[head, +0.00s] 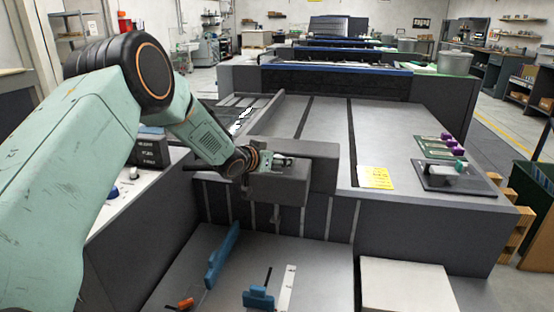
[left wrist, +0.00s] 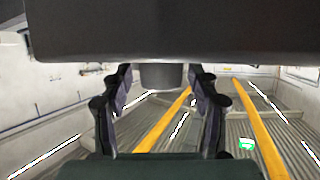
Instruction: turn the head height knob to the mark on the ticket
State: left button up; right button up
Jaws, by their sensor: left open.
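The grey head block (head: 322,172) stands at the front of the machine bed. In the left wrist view a dark block (left wrist: 170,35) fills the top, with a short dark round knob (left wrist: 160,77) below it. My left gripper (head: 288,162) is at the head block's near side, overlapping it in the head view. Its two fingers show in the left wrist view (left wrist: 160,85), open, one on each side of the knob. I cannot tell whether they touch it. The mark on the knob does not show. The yellow ticket (head: 375,178) lies on the bed; its print is too small to read. My right gripper is out of view.
A dark plate (head: 440,184) with a grey-and-teal part lies right of the ticket, with purple-capped parts (head: 452,141) behind. Blue tools (head: 222,257) lie on the lower front surface, near a white block (head: 405,285). The grey bed behind the head is mostly clear.

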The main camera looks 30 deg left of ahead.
pick_arm(q)
jog(key=shift+d, duration=0.1)
jog(key=shift+a, duration=0.25)
jog(key=c, duration=0.4)
jog(key=shift+d, duration=0.15)
jog(key=c, duration=0.8)
